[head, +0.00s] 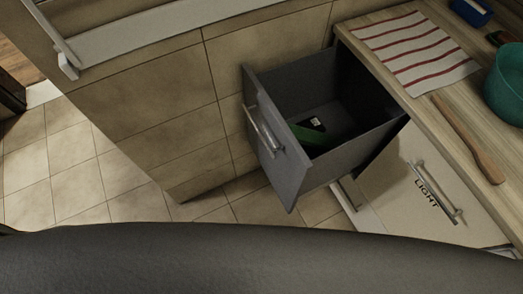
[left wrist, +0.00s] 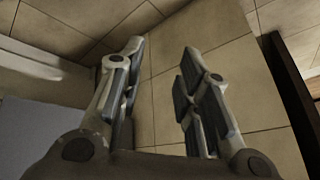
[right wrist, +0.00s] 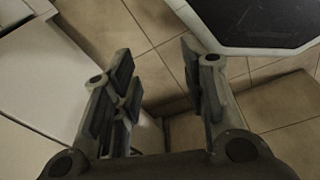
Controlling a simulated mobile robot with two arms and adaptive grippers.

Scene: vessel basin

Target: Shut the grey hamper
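The grey hamper (head: 281,170) is a drawer-like box pulled out from under the counter, with a dark grey front panel and a metal bar handle (head: 263,130). Its open top shows a green and black item (head: 310,128) lying inside. Neither gripper shows in the head view. My left gripper (left wrist: 164,50) is open and empty above floor tiles in the left wrist view. My right gripper (right wrist: 155,62) is open and empty above floor tiles in the right wrist view. I cannot make out the hamper for sure in either wrist view.
A wooden counter (head: 398,88) runs at the right with a striped cloth (head: 415,50), a wooden utensil (head: 470,138) and a green bowl (head: 508,85). Below it is a white front marked LIGHT (head: 405,175) with a bar handle. Tiled floor (head: 75,180) is free at the left.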

